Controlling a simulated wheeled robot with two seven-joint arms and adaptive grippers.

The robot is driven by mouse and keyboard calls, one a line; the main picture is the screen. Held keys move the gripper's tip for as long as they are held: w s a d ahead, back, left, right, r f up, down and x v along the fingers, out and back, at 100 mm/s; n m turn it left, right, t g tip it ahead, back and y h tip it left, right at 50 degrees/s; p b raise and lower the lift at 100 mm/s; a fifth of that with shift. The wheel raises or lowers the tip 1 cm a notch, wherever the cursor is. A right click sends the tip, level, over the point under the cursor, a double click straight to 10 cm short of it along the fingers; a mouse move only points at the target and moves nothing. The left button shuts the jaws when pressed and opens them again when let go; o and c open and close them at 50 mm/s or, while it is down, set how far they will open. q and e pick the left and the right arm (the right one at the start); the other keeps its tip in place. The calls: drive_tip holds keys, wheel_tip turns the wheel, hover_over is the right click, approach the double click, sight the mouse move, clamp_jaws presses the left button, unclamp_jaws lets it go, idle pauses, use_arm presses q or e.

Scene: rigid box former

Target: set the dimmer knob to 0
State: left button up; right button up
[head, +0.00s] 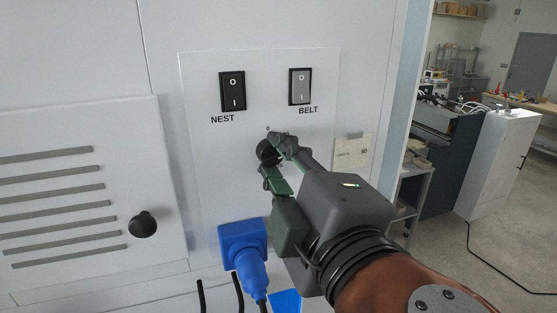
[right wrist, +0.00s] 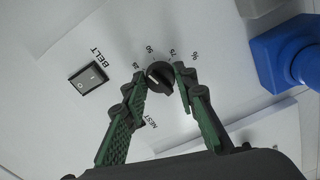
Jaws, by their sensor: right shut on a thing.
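The dimmer knob (head: 265,153) is a small round black knob on the white panel, below the two switches. My right gripper (head: 272,158) is shut on it, one green finger above and one below in the head view. In the right wrist view the knob (right wrist: 160,77) sits between the fingertips of my gripper (right wrist: 161,74). A light pointer line shows on the knob's left side there. My left gripper is not in view.
A NEST switch (head: 232,91) and a BELT switch (head: 300,86) are above the knob. A blue plug (head: 243,245) with a cable is below it. A vented cover with a black knob (head: 143,224) is at left. A small label (head: 347,152) is at right.

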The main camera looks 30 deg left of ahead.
drive_tip(key=n, duration=0.3)
drive_tip(key=shift+r+n, duration=0.1)
drive_tip(key=shift+n, duration=0.3)
drive_tip(key=n+p, duration=0.1)
drive_tip(key=n, duration=0.2)
drive_tip(key=shift+n, duration=0.3)
drive_tip(key=n+p, duration=0.2)
drive_tip(key=n, duration=0.3)
drive_tip(key=shift+n+p, duration=0.3)
drive_tip(key=shift+n, duration=1.1)
drive_tip(key=o, duration=1.2)
drive_tip(key=shift+c, duration=0.2)
